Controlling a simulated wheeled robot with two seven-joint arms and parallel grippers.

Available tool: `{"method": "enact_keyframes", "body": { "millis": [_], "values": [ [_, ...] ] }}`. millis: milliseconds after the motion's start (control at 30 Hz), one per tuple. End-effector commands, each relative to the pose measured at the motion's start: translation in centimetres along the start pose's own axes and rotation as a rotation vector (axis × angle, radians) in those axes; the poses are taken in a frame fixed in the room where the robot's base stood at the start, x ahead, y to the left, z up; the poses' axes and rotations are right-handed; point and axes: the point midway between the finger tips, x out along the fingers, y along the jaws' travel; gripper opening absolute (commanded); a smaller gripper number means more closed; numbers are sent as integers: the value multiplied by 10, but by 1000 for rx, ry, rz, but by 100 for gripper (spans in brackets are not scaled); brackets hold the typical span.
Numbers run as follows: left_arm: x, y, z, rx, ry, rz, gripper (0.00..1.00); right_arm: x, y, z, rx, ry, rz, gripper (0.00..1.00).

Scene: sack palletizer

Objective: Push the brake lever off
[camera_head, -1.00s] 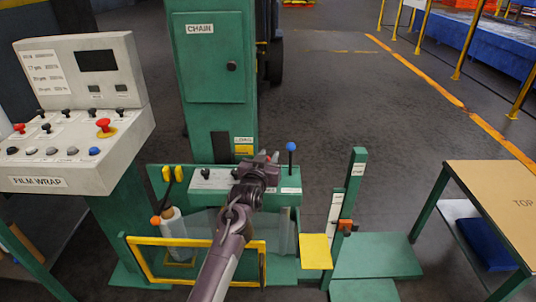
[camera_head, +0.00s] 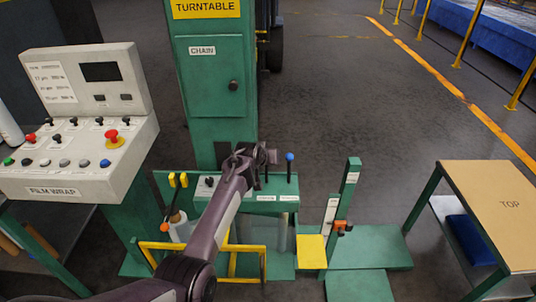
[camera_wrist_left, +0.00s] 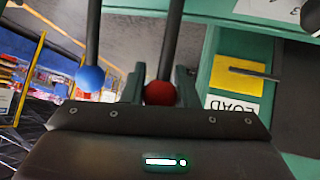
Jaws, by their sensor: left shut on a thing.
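My left gripper (camera_head: 268,156) is at the green lever console (camera_head: 262,207) in the head view. In the left wrist view, the red ball knob (camera_wrist_left: 160,92) of a dark lever sits between its fingers, and the gripper (camera_wrist_left: 160,88) is shut on it. In the head view my gripper hides this knob. A second lever with a blue ball knob (camera_head: 290,157) stands upright just right of the gripper; its knob (camera_wrist_left: 90,79) is left of the fingers in the wrist view. The console labels are too small to read in the head view. My right gripper is not in view.
The green turntable cabinet (camera_head: 212,80) rises behind the console. A film wrap control panel (camera_head: 75,185) stands at left. A yellow plate (camera_head: 312,252) and green post (camera_head: 345,195) stand at right, with a table (camera_head: 490,200) beyond. Open floor lies behind.

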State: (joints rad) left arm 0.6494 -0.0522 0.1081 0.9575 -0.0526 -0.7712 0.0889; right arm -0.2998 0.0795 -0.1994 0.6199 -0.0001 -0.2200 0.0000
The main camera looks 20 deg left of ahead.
Motion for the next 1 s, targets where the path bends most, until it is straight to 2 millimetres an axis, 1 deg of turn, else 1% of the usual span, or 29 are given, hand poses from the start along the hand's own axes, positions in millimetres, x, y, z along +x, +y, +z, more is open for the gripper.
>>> {"method": "enact_keyframes", "body": {
  "millis": [667, 700, 833, 1000],
  "values": [
    [3, -2, 4, -1, 2, -3, 0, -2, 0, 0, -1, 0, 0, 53],
    [3, -2, 4, -1, 2, -3, 30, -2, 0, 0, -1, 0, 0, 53],
    [3, -2, 4, -1, 3, -2, 47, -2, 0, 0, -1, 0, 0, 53],
    [2, -2, 3, 0, 4, -2, 48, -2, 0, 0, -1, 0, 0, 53]
  ]
}}
